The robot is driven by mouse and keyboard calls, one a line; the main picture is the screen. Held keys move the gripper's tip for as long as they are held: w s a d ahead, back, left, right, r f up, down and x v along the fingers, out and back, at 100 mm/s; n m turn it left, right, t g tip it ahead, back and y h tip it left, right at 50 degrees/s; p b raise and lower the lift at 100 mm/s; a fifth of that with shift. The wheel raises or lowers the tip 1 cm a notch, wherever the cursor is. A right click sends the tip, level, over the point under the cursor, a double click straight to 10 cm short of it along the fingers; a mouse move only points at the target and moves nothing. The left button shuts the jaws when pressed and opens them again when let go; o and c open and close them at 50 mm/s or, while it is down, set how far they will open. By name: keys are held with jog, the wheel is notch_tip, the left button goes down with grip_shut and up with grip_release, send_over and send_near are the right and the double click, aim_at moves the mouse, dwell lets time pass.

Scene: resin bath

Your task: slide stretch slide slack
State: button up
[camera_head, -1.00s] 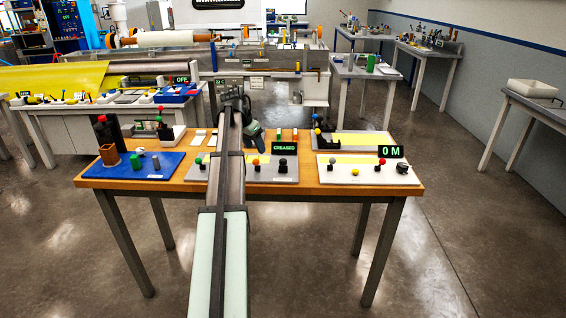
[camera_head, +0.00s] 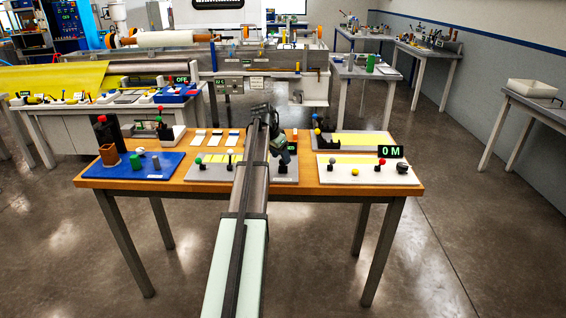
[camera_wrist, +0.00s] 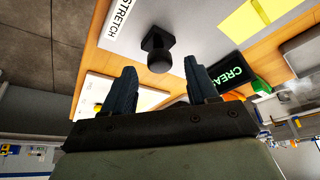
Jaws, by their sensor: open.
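The grey panel (camera_head: 205,174) in the middle of the wooden table carries a green knob (camera_head: 198,161), a yellow strip and a pale-topped lever (camera_head: 230,158). In the wrist view a black knob (camera_wrist: 158,52) stands on a grey surface beside a label reading STRETCH (camera_wrist: 118,17). My gripper (camera_wrist: 160,70) is open, its two dark fingers pointing at this knob, one on each side. I cannot tell whether they touch it. A black display with green letters CREA (camera_wrist: 237,72) is partly hidden.
A white panel (camera_head: 335,178) with several knobs and a 0 M display (camera_head: 392,151) lies to the right. White cards (camera_head: 217,136) lie along the back.

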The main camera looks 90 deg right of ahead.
aim_at(283, 166)
jog(key=shift+x, duration=1.95)
jog(key=shift+c, duration=0.3)
